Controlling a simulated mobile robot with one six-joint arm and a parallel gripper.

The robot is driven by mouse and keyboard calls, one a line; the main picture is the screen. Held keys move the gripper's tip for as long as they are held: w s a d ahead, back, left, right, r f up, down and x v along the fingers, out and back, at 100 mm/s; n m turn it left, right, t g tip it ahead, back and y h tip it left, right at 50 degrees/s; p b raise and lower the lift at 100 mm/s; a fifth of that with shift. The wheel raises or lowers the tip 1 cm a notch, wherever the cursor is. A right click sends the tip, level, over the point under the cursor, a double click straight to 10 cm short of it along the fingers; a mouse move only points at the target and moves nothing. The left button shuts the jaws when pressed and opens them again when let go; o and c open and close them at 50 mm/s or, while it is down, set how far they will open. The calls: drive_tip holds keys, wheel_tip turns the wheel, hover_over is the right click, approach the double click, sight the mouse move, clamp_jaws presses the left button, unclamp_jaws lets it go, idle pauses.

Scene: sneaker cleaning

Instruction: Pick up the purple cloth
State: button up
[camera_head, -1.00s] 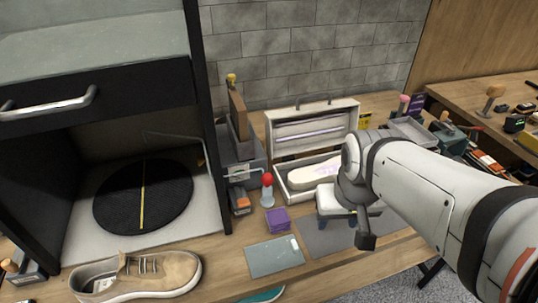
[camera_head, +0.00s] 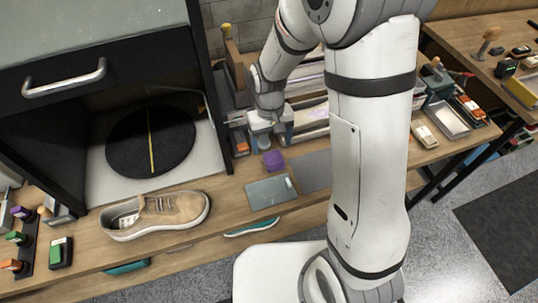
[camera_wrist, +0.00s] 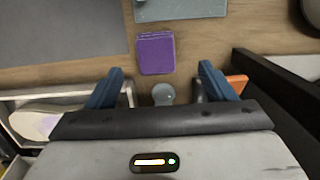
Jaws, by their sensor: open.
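The purple cloth (camera_head: 273,160) is a small folded square lying flat on the wooden bench, behind the grey-green plate. In the wrist view the purple cloth (camera_wrist: 155,54) lies ahead of my fingertips, roughly centred between them and apart from both. My gripper (camera_wrist: 155,80) is open and empty, with its two blue fingers spread wide. In the head view my gripper (camera_head: 268,138) hangs just behind the cloth, partly covered by my own wrist.
A grey-green plate (camera_head: 270,193) lies in front of the cloth, with a dark mat (camera_head: 313,172) to its right. A tan sneaker (camera_head: 160,213) stands at left. A grey round-topped object (camera_wrist: 163,93) stands between my fingers. An orange-ended item (camera_wrist: 237,84) is beside the right finger.

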sight(274, 158)
drive_tip(key=shift+s+d+f+p, duration=0.15)
drive_tip(key=shift+f+p, duration=0.25)
drive_tip(key=shift+f, duration=1.4)
drive_tip(key=shift+d+f+p, duration=0.15)
drive_tip(key=shift+f+p, duration=0.2)
drive_tip(key=shift+f, duration=1.4)
drive_tip(key=shift+c, duration=0.3)
drive_tip(key=c, duration=1)
